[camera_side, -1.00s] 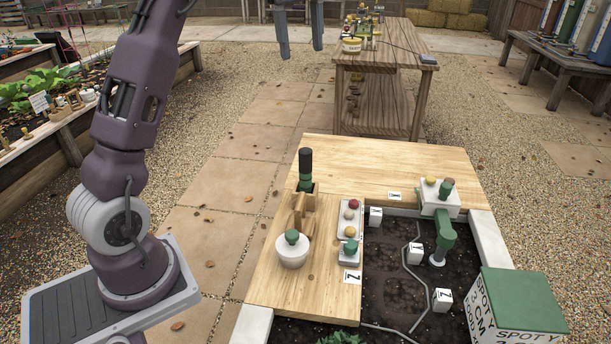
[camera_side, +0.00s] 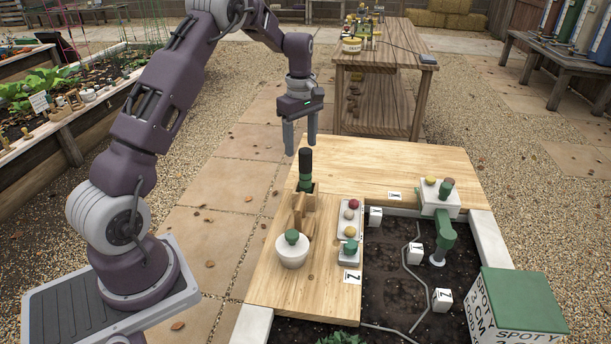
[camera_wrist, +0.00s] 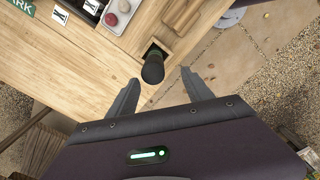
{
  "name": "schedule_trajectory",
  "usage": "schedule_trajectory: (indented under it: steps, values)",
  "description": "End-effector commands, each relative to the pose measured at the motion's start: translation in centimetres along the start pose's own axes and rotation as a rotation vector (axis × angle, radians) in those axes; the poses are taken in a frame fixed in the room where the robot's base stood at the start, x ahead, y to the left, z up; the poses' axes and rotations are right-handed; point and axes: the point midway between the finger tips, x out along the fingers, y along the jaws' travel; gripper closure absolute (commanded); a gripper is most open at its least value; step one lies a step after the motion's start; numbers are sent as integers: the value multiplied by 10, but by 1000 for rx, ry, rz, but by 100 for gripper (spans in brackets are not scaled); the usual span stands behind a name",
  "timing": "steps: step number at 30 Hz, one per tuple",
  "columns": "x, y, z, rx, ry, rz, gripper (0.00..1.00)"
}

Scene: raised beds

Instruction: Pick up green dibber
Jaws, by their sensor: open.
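The green dibber (camera_side: 305,171) stands upright in a wooden holder (camera_side: 309,200) on the light wooden board, its dark grip uppermost. In the wrist view the dibber (camera_wrist: 153,70) is seen from above, just beyond the fingertips and roughly between them. My gripper (camera_side: 301,148) is open and empty, fingers pointing down, just above the dibber's top in the side view. The wrist view shows my gripper (camera_wrist: 160,75) with its fingers apart. The dibber's lower end is hidden in the holder.
A white pot with a green knob (camera_side: 292,250) and a tray with small coloured balls (camera_side: 350,218) stand on the board. A green-topped box (camera_side: 515,300) is at the lower right.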

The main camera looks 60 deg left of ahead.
Motion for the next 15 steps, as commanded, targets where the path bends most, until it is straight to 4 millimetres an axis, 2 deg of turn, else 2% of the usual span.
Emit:
schedule_trajectory:
  steps: [1, 3, 15]
  values:
    - [18, -1, 0, -1, -2, -3, 41]
    - [32, 0, 0, -1, -1, -1, 41]
    - [94, 10, 7, -1, 1, 3, 41]
